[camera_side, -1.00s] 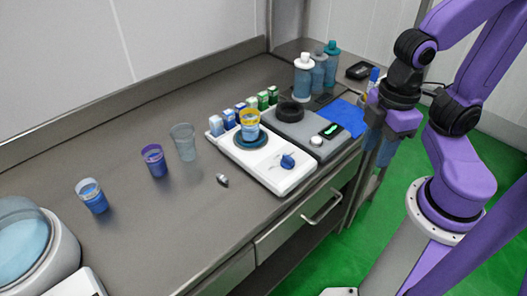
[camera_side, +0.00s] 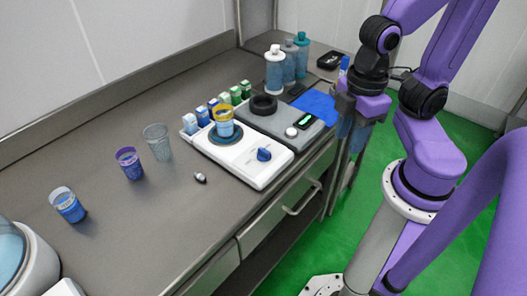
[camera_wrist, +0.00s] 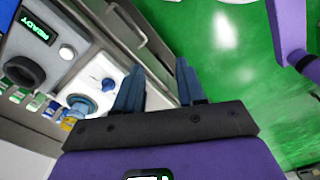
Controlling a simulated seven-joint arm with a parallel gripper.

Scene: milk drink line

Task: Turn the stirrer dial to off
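The white stirrer (camera_side: 258,177) sits near the front edge of the bench. Its blue dial (camera_side: 264,154) is on the front right of its top, with a pale mark whose setting I cannot read. The dial also shows in the wrist view (camera_wrist: 108,84), left of my fingers. A yellow-rimmed cup with blue contents (camera_side: 224,124) stands on the stirrer's dark round plate. My gripper (camera_side: 354,140) hangs right of the bench, apart from the dial. In the wrist view my gripper (camera_wrist: 158,85) has its two fingers spread with nothing between them.
A grey unit (camera_side: 268,122) with a black ring and lit display adjoins the stirrer. Small cartons (camera_side: 214,108) line the back; bottles (camera_side: 275,72) stand beyond. Cups (camera_side: 130,163) and a small capsule-shaped item (camera_side: 200,177) are at left. Space above the dial is clear.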

